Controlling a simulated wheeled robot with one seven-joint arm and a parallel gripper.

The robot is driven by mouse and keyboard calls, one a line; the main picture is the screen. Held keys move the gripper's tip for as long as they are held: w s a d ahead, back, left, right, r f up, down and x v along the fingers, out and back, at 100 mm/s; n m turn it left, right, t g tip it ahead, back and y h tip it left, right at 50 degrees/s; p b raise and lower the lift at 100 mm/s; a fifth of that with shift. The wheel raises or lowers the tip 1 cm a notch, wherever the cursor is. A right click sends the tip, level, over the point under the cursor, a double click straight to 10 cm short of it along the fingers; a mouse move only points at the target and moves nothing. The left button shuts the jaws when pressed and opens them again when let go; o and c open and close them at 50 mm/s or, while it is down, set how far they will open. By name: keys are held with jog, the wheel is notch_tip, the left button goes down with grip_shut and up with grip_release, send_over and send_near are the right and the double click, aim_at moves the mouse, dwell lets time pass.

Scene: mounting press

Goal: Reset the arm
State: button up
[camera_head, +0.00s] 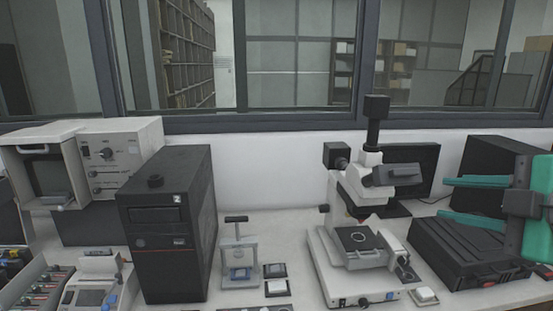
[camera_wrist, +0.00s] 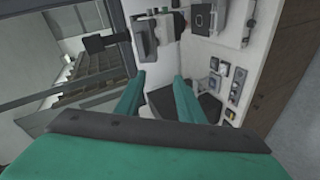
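My gripper (camera_head: 446,198) is at the right of the head view, raised in front of the black case and pointing left. Its two teal fingers are apart with nothing between them. In the wrist view the fingers (camera_wrist: 159,80) are also spread and empty, with the bench beyond them. The mounting press (camera_head: 239,252) stands on the bench left of the middle, a small grey frame with a dark handle on top and a bluish piece inside. My gripper is well to the right of it and touches nothing that I can see.
The microscope (camera_head: 362,215) stands between the press and my gripper. A black ribbed case (camera_head: 462,250) lies below the gripper, a dark monitor (camera_head: 412,165) behind. A black computer tower (camera_head: 165,225) is left of the press. Small blocks (camera_head: 275,271) lie beside the press. Windows line the back.

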jog(key=w+a+f+m+t, duration=0.25)
jog(key=w+f+m, duration=0.25)
jog(key=f, duration=0.5)
jog(key=w+a+f+m+t, duration=0.2)
jog(key=w+a+f+m, duration=0.3)
jog(key=f, duration=0.5)
jog(key=s+a+f+m+h, duration=0.2)
jog(key=a+f+m, duration=0.25)
jog(key=f, duration=0.55)
jog(key=s+a+f+m+h, duration=0.1)
jog(key=a+f+m, duration=0.3)
jog(key=f, duration=0.7)
jog(key=s+a+f+m+g+h, duration=0.1)
jog(key=s+a+f, duration=0.4)
jog(key=s+f, duration=0.3)
jog(key=s+a+f+g+h, duration=0.1)
jog(key=s+a+f, duration=0.45)
jog(key=s, duration=0.45)
jog(key=s+a+r+n+y, duration=0.1)
jog(key=s+a, duration=0.1)
jog(key=s, duration=0.8)
jog(key=s+a+r+n+y, duration=0.1)
jog(key=s+a, duration=0.1)
jog(key=s, duration=0.8)
jog(key=shift+a+n, duration=0.35)
jog(key=shift+a, duration=0.05)
jog(key=shift+s+r, duration=0.1)
